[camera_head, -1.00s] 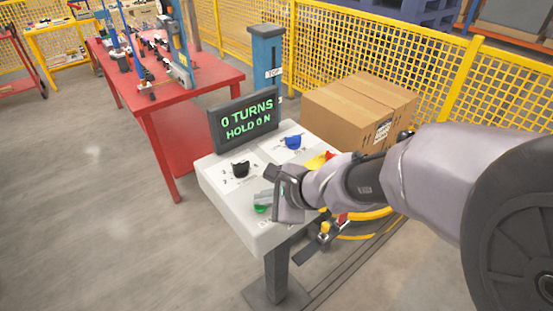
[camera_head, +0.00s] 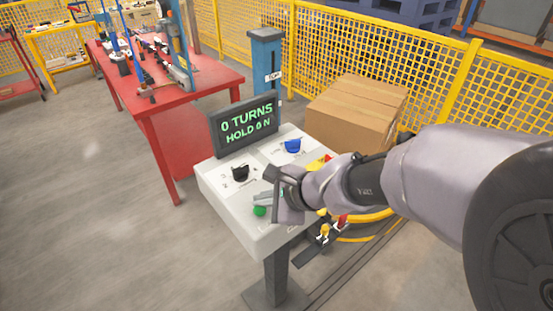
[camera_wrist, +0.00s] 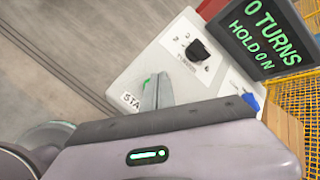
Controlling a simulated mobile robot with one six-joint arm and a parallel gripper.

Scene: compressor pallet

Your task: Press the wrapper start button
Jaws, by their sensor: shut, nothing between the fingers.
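A grey-white control panel (camera_head: 223,186) stands on a post in the middle of the head view. The green button (camera_head: 259,211) is at its front edge, partly covered by my fingers. In the wrist view a label reading "STA" (camera_wrist: 131,101) shows beside my fingers, with the button mostly hidden. My gripper (camera_head: 265,199) is shut and empty, its fingertips just over or at the button; I cannot tell whether they touch it. The display (camera_head: 246,127) on the panel reads "0 TURNS HOLD 0 N".
A black knob (camera_head: 240,172) and a blue knob (camera_head: 292,146) sit behind my gripper on the panel. A cardboard box (camera_head: 355,115) stands behind it, before a yellow mesh fence (camera_head: 340,45). A red table (camera_head: 160,105) is at the left.

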